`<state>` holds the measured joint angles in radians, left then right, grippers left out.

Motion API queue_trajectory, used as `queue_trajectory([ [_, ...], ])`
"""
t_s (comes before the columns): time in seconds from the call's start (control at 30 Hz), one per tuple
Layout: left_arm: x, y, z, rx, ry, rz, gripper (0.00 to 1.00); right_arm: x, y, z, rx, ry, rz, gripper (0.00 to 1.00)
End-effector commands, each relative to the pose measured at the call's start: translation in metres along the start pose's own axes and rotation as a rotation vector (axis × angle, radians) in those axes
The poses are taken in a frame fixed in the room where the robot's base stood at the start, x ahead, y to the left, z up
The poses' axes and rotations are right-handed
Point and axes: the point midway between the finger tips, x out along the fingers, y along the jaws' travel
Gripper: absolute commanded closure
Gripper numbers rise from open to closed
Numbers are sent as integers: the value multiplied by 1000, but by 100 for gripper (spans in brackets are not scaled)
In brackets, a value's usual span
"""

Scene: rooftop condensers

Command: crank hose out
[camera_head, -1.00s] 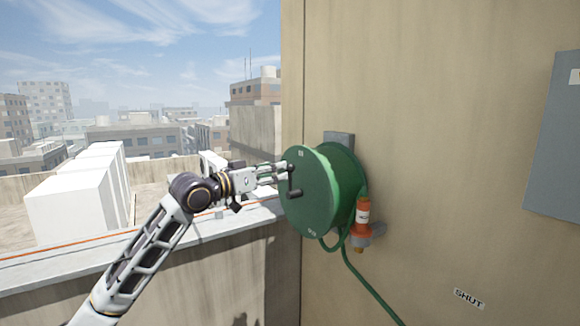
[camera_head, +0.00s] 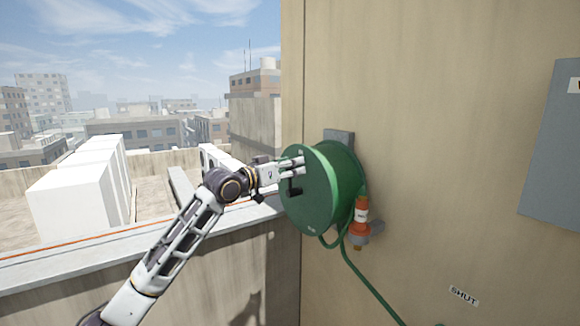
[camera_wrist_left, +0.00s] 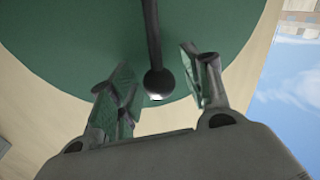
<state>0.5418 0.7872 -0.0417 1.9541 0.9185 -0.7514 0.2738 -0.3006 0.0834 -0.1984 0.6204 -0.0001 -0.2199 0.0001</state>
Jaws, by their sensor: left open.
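The green hose reel (camera_head: 318,205) is mounted on the beige wall, its round face toward the left. A dark crank handle (camera_head: 295,189) stands on that face. In the left wrist view, the crank's dark arm (camera_wrist_left: 152,35) ends in a round knob (camera_wrist_left: 158,83). My left gripper (camera_head: 297,166) is at the reel's face. In the wrist view its fingers are open, one on each side of the knob, with gaps visible. The green hose (camera_head: 370,285) hangs down from the reel. An orange-and-white nozzle (camera_head: 361,210) sits beside the reel. My right gripper is not in view.
A grey panel (camera_head: 555,150) is on the wall at right, and a "SHUT" label (camera_head: 464,295) is low on the wall. A concrete parapet (camera_head: 150,232) runs along the left, with white condenser boxes (camera_head: 75,190) beyond it.

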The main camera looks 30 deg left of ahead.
Motion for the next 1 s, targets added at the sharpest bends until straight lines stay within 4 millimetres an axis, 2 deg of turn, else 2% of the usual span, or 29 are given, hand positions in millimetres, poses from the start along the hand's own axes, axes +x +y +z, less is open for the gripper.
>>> queue_trajectory([
  [0.2,0,0,0,0,0,0,51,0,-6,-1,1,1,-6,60],
  [0.23,0,0,0,0,0,0,54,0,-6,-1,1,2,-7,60],
  [0.6,0,0,0,-1,0,0,100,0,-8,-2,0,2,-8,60],
  [1.0,1,4,1,17,3,2,100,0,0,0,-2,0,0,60],
])
